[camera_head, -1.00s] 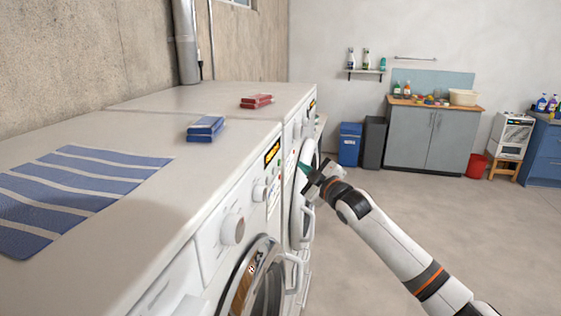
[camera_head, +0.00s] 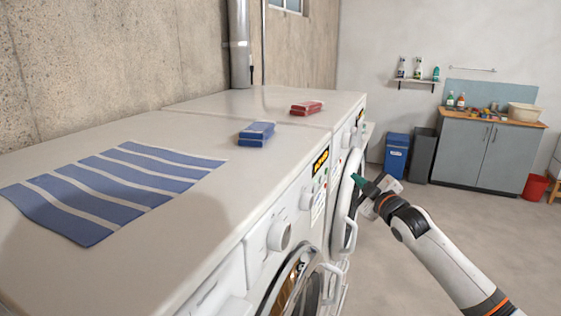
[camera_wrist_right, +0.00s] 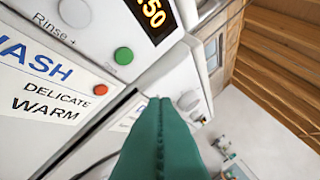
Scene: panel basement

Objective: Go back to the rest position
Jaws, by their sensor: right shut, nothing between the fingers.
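My right gripper (camera_head: 360,181) has green fingers and is shut with nothing between them. In the right wrist view the green fingers (camera_wrist_right: 160,125) are pressed together. Beyond them show a control panel (camera_wrist_right: 75,75) with a wash label, a green button (camera_wrist_right: 124,56) and an orange display (camera_wrist_right: 152,14). I cannot tell whether the fingers touch the door. My left gripper is not in view.
A blue bin (camera_head: 396,158), a grey bin (camera_head: 420,155) and a cabinet (camera_head: 478,152) stand at the back.

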